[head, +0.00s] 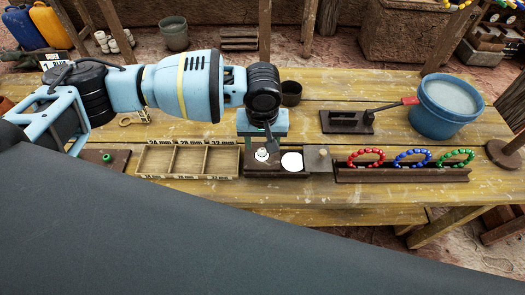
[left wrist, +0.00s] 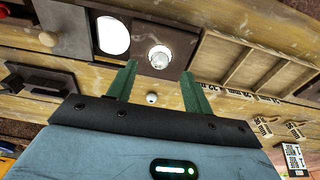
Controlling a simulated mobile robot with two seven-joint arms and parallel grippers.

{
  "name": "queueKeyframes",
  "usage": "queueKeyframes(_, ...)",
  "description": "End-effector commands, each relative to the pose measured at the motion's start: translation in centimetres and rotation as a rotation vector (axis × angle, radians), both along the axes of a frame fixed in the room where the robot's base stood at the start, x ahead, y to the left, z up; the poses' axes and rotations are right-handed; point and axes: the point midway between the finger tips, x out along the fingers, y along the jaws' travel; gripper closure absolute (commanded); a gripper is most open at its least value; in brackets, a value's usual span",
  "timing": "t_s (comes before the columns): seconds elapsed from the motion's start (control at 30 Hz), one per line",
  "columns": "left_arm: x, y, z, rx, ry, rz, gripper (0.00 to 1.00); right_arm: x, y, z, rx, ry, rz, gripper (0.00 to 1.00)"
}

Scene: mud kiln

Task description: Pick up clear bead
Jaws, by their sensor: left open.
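A pale, glassy-looking round object (left wrist: 160,60), which looks like the clear bead, sits on a bright round spot in a dark wooden holder (left wrist: 62,22). In the head view it shows as a small whitish shape (head: 261,154) just below my left gripper (head: 268,142). In the left wrist view my left gripper (left wrist: 158,72) is open, with its two green fingers apart and the pale object just beyond the tips, roughly between them. Nothing is held. A small whitish ball (left wrist: 152,98) also shows between the fingers, lower in that view; I cannot tell what it is. My right gripper is out of view.
A bright white disc (head: 292,161) lies beside the pale object. A sectioned wooden tray (head: 187,176) is left of the holder. A rack (head: 400,174) with red, blue and green bead rings is right. A blue bucket (head: 444,120) stands at the back right.

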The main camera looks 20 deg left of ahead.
Motion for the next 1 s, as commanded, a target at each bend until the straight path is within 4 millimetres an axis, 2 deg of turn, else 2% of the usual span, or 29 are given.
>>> queueKeyframes(0.13,0.2,0.1,-0.5,0.0,-0.001,0.0,0.49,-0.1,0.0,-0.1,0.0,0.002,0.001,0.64)
queueKeyframes(0.43,0.9,0.4,-4.4,0.001,0.001,-0.001,0.49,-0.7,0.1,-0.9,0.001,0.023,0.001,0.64)
queueKeyframes(0.77,1.0,0.4,-4.9,0.0,-0.003,0.0,0.49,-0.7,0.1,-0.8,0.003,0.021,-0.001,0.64)
queueKeyframes(1.0,1.0,0.4,-4.9,0.0,-0.003,0.0,0.79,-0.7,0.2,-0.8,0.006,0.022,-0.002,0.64)
